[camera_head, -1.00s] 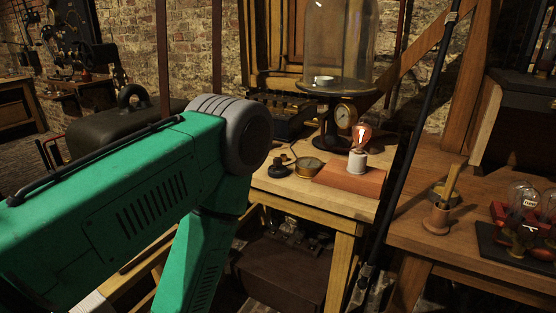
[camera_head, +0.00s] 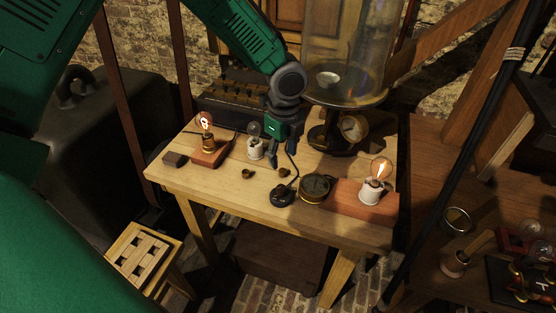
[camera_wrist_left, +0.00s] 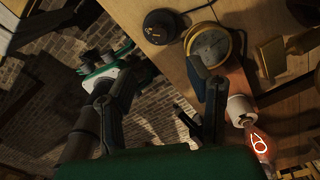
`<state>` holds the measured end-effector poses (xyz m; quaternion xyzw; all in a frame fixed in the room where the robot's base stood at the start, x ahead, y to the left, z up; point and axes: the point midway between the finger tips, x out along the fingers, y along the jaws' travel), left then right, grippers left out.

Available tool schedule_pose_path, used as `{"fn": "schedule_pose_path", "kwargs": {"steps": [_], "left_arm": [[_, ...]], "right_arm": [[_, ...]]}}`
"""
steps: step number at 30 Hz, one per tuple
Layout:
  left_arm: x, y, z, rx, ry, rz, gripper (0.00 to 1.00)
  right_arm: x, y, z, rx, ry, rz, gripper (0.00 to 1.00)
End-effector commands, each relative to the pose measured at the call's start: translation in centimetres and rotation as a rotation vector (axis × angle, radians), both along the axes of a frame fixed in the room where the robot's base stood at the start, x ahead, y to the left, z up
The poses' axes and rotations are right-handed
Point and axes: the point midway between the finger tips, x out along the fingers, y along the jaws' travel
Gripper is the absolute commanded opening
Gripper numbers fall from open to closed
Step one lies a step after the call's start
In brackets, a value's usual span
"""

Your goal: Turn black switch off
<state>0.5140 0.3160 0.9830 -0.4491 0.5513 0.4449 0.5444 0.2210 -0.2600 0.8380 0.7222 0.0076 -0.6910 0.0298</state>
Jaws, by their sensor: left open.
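The black switch (camera_head: 282,195) is a round black base with a small knob, near the front edge of the wooden table. It also shows at the top of the left wrist view (camera_wrist_left: 162,25). My left gripper (camera_head: 281,158) is open and empty, with its fingers pointing down over the table behind the switch and apart from it. In the left wrist view the fingers (camera_wrist_left: 160,105) are spread with nothing between them. A lit bulb (camera_head: 381,170) in a white socket stands on a reddish block to the right. The switch's setting cannot be read.
A round brass gauge (camera_head: 315,187) sits just right of the switch. An unlit bulb (camera_head: 254,135) and another lit bulb (camera_head: 205,122) stand to the left. A glass bell jar (camera_head: 345,50) on a dark stand is behind. The table's front left (camera_head: 200,180) is clear.

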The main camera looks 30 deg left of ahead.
Motion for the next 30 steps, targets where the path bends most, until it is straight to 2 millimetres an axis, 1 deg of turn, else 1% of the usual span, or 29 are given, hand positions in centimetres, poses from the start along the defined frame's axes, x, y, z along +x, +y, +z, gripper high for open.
{"fn": "schedule_pose_path", "kwargs": {"steps": [1, 2, 5, 9, 15, 18, 22, 27, 30], "left_arm": [[0.2, 0.3, 0.4, 0.007, -0.002, -0.01, 0.46], [0.2, 0.4, 0.3, 0.009, -0.001, -0.015, 0.46], [0.3, 1.0, -1.0, 0.004, 0.002, -0.016, 0.46], [0.3, 2.3, -4.1, -0.011, 0.005, -0.012, 0.46], [0.2, 3.2, -8.9, -0.023, 0.006, -0.009, 0.46], [0.2, 3.0, -10.8, -0.022, 0.003, -0.009, 0.46], [0.3, 2.2, -12.5, -0.015, 0.002, -0.01, 0.46], [0.4, 1.2, -13.6, -0.004, 0.0, -0.012, 0.46], [0.4, 1.1, -13.8, -0.003, -0.001, -0.012, 0.46]], "right_arm": [[0.0, 0.0, 0.2, -0.001, 0.0, -0.001, 0.4], [0.0, -0.1, 0.2, -0.001, 0.0, -0.001, 0.4], [0.0, -0.1, 0.2, -0.001, 0.0, -0.002, 0.4], [0.0, -0.1, 0.3, -0.001, 0.001, -0.002, 0.4], [0.0, 0.0, 0.6, -0.001, 0.0, -0.001, 0.4], [0.0, 0.0, 0.7, 0.0, 0.0, 0.0, 0.4], [0.0, 0.0, 0.9, 0.0, 0.0, 0.001, 0.4], [0.0, 0.0, 1.0, 0.0, 0.0, 0.0, 0.4], [0.0, 0.0, 1.0, -0.001, 0.0, -0.001, 0.4]]}}
